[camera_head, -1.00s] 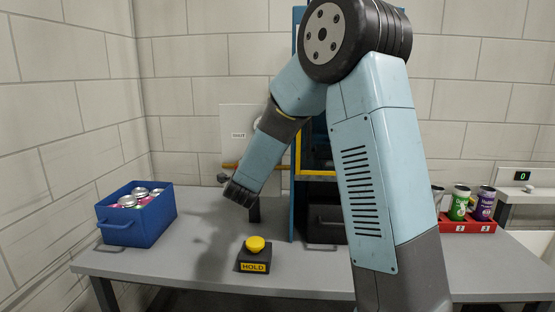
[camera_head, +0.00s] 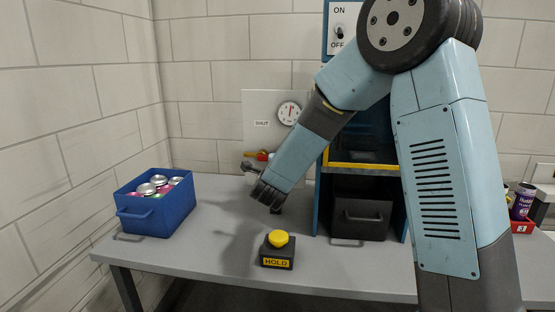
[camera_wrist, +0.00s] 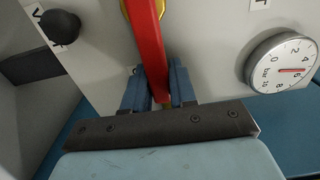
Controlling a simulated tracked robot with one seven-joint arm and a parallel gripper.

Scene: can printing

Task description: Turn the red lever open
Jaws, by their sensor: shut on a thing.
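The red lever (camera_wrist: 150,45) runs down from the top of the wrist view and ends between the two blue fingers of my gripper (camera_wrist: 157,88). The fingers are shut on it, one on each side. A yellow part (camera_wrist: 127,8) shows at the lever's upper end. The panel has a SHUT label (camera_head: 262,124) and a round gauge (camera_head: 289,112). The lever's full angle is hidden in the head view.
A black knob (camera_wrist: 60,27) sticks out left of the lever. A blue bin (camera_head: 157,215) of cans stands at the table's left. A yellow HOLD button (camera_head: 278,239) is in front of my gripper. A blue-framed machine (camera_head: 325,205) stands right of it.

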